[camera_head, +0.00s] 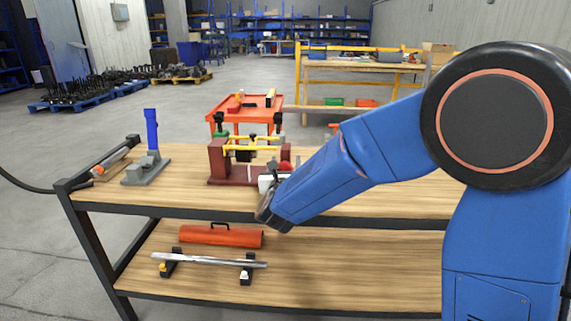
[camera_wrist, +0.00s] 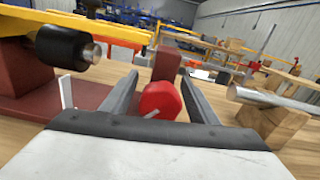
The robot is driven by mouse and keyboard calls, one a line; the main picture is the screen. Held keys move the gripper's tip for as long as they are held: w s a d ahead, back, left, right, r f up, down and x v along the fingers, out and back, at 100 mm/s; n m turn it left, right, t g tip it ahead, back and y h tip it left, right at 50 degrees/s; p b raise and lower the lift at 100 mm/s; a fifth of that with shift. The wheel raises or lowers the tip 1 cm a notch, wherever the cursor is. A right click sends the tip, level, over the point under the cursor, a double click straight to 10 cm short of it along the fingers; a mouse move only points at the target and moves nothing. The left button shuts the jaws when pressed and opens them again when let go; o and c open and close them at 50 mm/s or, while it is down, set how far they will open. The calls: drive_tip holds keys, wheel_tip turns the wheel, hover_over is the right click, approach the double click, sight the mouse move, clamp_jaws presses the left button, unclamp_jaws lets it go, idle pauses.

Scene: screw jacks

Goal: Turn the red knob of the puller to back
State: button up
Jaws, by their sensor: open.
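The puller (camera_head: 228,160) stands on the wooden bench top, with a dark red base and uprights and yellow bars. Its red knob (camera_wrist: 160,100) shows in the wrist view, round and facing me, with a pale mark on its face. In the head view the knob (camera_head: 285,166) is a small red patch at the puller's right end, just above my gripper. My gripper (camera_wrist: 157,92) is open, with one finger to the left and one to the right of the knob. I cannot tell whether either finger touches it. In the head view my arm hides part of the bench.
A black roller (camera_wrist: 68,46) and yellow bar are close at the left in the wrist view. At the right a metal rod (camera_wrist: 275,98) rests on wooden blocks (camera_wrist: 280,122). A blue post on a grey base (camera_head: 150,150) stands at the bench's left.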

drive_tip(key=c, duration=1)
drive_tip(key=shift+n, duration=0.8)
drive_tip(key=shift+c, duration=0.2)
drive_tip(key=o, duration=1)
drive_tip(key=shift+o, duration=0.2)
drive_tip(key=s, duration=1.7)
drive_tip(key=shift+s+a, duration=0.25)
drive_tip(key=shift+a, duration=0.05)
